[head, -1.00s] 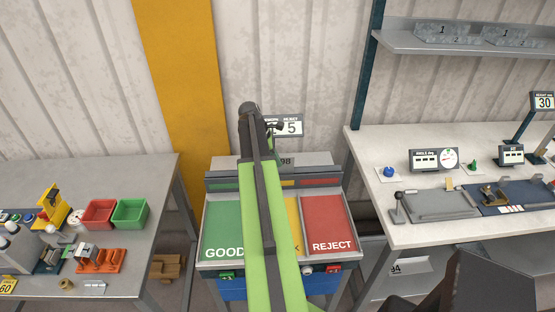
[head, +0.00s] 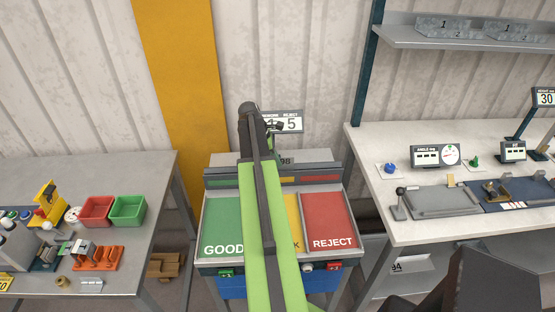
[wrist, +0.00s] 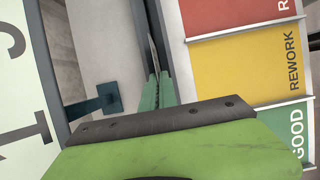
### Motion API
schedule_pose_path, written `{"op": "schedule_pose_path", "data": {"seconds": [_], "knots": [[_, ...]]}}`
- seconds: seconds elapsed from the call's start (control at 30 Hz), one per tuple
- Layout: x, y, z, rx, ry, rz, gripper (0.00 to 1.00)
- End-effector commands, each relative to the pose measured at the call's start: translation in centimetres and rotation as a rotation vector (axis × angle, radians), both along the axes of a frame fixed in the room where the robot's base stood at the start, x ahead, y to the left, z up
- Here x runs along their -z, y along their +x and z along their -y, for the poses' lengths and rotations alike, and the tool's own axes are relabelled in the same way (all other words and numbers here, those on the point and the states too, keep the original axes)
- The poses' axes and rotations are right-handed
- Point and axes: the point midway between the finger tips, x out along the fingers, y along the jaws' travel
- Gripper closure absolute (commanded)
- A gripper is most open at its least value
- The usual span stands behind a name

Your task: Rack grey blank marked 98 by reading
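My gripper (wrist: 157,92) shows in the wrist view as two teal fingers nearly together, with a thin grey edge running up from between them. This looks like the grey blank (wrist: 153,52) held edge-on. In the head view my green arm reaches over the sorting stand and hides the fingertips. A small grey face with a partly readable 98 (head: 286,160) shows just right of the arm, behind the stand's back bar. The stand has a green GOOD panel (head: 222,222), a yellow REWORK panel (wrist: 240,65), mostly hidden by my arm in the head view, and a red REJECT panel (head: 327,218).
A numbered sign (head: 288,121) stands behind the stand. The left table holds a red bin (head: 96,211), a green bin (head: 128,211) and an orange rack (head: 98,258). The right bench (head: 370,145) carries gauges and a grey plate. A wall shelf (head: 400,40) is above it.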

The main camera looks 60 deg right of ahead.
Motion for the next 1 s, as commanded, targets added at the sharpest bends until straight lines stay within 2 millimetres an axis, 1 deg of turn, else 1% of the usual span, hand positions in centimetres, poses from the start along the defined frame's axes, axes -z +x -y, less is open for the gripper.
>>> {"op": "schedule_pose_path", "data": {"seconds": [0.2, 0.23, 0.4, 0.67, 0.77, 0.87, 1.0], "knots": [[0.6, 0.0, 0.0, 0.0, 0.0, 0.0, 1.0], [0.4, 0.0, 0.0, 0.0, 0.0, 0.0, 0.94], [0.4, 0.0, 0.0, 0.0, 0.0, 0.0, 0.72], [0.4, 0.0, 0.0, 0.0, 0.0, 0.0, 0.72], [0.1, 0.1, -0.1, -0.001, 0.0, 0.0, 0.72], [-0.8, 0.3, -0.2, -0.001, 0.0, 0.0, 0.72], [-3.0, 0.9, -0.6, -0.001, 0.0, 0.0, 0.72]]}}
